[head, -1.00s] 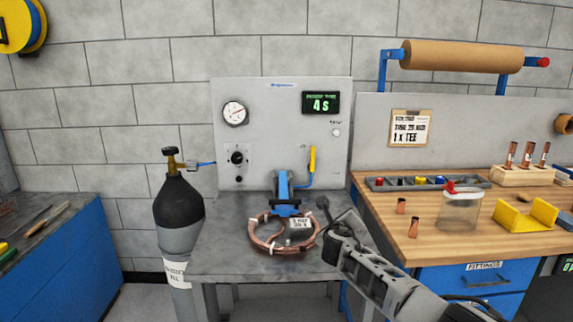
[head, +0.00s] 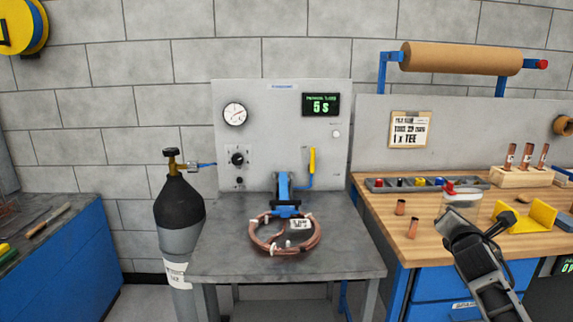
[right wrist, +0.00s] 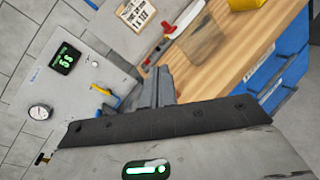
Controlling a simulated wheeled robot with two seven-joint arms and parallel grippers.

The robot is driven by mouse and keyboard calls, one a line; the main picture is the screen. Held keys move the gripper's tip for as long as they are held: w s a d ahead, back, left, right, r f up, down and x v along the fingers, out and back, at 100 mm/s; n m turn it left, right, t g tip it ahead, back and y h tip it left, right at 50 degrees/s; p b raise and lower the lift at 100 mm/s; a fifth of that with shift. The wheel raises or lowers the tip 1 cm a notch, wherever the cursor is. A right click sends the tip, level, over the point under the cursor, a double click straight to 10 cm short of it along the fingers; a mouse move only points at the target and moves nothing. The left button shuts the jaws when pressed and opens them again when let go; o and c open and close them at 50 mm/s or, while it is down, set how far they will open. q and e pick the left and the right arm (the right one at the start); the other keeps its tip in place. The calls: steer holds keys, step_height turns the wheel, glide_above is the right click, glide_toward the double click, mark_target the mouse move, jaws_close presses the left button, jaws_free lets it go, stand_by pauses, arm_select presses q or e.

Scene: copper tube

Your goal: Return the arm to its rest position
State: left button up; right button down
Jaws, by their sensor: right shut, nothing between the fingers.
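My right arm comes in from the lower right in the head view. My left gripper is not in view.
The wooden bench (head: 425,250) holds copper fittings (head: 413,228), a jar with a red lid (head: 472,208) and a yellow stand (head: 540,215). A gas cylinder (head: 179,215) stands left of the grey table (head: 235,262). The panel's timer (head: 321,105) reads 5 s.

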steer(key=a+m+t+y, duration=0.2)
steer(key=a+m+y, duration=0.25)
steer(key=m, duration=1.85)
steer(key=s+a+f+g+y, duration=0.1)
steer(key=s+a+f+g, duration=0.1)
steer(key=s+a+f, duration=0.7)
steer(key=s+a+f+g+y, duration=0.2)
steer(key=s+f, duration=0.5)
steer(key=f, duration=0.5)
steer(key=s+a+f+g, duration=0.2)
steer(key=s+a+f, duration=0.2)
steer(key=s, duration=0.7)
steer(key=s+a+f+g+y, duration=0.1)
steer(key=s+a+f, duration=0.3)
steer(key=s, duration=0.6)
steer(key=shift+s+g, duration=0.35)
steer(key=shift+g, duration=0.05)
